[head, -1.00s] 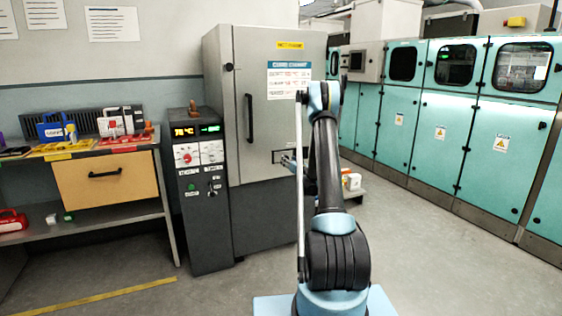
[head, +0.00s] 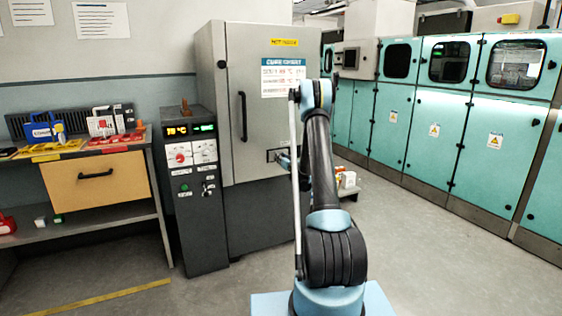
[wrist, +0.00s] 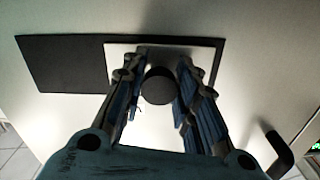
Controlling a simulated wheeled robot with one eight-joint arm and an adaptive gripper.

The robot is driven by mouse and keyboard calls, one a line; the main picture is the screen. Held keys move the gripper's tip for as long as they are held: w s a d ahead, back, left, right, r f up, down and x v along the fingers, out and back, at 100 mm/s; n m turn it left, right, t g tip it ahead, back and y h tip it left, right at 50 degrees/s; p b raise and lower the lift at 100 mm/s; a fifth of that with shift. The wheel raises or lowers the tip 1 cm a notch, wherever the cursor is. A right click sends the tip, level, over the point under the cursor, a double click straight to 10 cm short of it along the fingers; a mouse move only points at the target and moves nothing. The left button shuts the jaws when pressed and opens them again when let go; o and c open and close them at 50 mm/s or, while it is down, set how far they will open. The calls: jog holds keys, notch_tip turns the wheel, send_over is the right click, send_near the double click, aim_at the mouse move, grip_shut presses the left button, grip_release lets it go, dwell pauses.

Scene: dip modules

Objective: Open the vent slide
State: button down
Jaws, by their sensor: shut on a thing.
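The vent slide is a pale plate (wrist: 128,62) with a round dark knob (wrist: 159,86), in the wrist view. It sits over the right part of a dark rectangular panel (wrist: 60,62), whose left part is bare. My gripper (wrist: 161,72) has its two fingers on either side of the knob and is shut on it. In the head view the vent's dark outline (head: 271,155) shows low on the grey cabinet door, with my gripper (head: 284,160) at its right side. My arm hides part of that area.
The grey cabinet (head: 262,205) has a long black door handle (head: 243,116). A dark control post (head: 190,215) stands to its left, and a workbench (head: 110,225) further left. Teal machines (head: 430,150) line the right. The floor (head: 440,260) at right is clear.

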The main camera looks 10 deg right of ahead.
jog(key=w+d, duration=0.1)
jog(key=d, duration=0.2)
jog(key=w+d, duration=0.1)
jog(key=d, duration=0.2)
jog(key=w+d, duration=0.1)
jog(key=d, duration=0.2)
jog(key=shift+w+d, duration=0.1)
jog(key=shift+d, duration=0.3)
jog(key=c, duration=1.2)
grip_release()
jog(key=shift+d+f, duration=0.1)
jog(key=shift+c, duration=0.2)
jog(key=s+d, duration=0.7)
jog(key=s, duration=0.4)
jog(key=shift+s+a, duration=2.1)
jog(key=shift+s, duration=0.95)
jog(key=x, duration=1.7)
